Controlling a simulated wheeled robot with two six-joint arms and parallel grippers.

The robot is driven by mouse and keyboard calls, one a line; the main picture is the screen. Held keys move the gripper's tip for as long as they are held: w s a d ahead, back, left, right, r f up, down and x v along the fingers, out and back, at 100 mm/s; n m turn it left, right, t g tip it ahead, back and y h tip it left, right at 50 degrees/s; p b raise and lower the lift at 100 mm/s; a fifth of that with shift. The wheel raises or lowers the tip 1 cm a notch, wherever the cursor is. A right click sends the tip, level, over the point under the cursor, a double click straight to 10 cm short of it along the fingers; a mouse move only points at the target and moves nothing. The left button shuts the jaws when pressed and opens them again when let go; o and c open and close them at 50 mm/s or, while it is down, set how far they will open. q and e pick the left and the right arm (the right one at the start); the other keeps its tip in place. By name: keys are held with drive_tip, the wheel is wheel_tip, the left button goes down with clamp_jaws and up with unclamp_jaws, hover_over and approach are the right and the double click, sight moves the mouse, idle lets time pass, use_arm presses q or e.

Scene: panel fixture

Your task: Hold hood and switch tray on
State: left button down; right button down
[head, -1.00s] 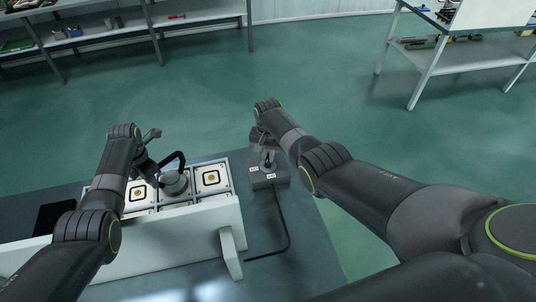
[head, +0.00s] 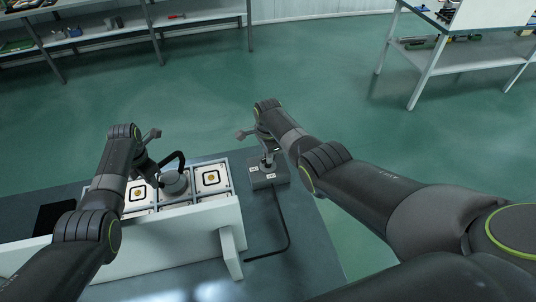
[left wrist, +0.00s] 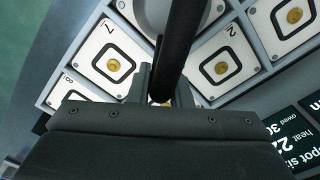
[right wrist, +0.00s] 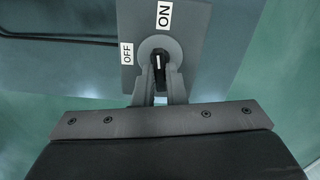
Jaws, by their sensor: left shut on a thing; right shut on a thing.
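The hood (head: 175,183) is a round grey cap with a black curved handle (head: 179,158), at the tray (head: 211,179) of numbered white squares; I cannot tell whether it touches the tray. My left gripper (head: 160,172) is shut on the handle, which shows as a black bar in the left wrist view (left wrist: 181,45). The switch box (head: 270,178) stands right of the tray. My right gripper (right wrist: 158,88) is shut on the switch knob (right wrist: 158,61).
A black cable (head: 286,225) runs from the switch box over the dark table (head: 300,260). A white panel (head: 170,245) forms the front of the fixture. Shelves (head: 110,22) and a white workbench (head: 465,57) stand further off, with open green floor between.

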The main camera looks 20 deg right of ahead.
drive_tip(key=shift+m, duration=1.1)
drive_tip(key=c, duration=1.5)
unclamp_jaws()
drive_tip(key=shift+r, duration=0.15)
wheel_tip(320, 180, up, 12)
drive_tip(key=shift+f, duration=0.15)
use_arm(q)
drive_tip(key=c, duration=1.3)
unclamp_jaws()
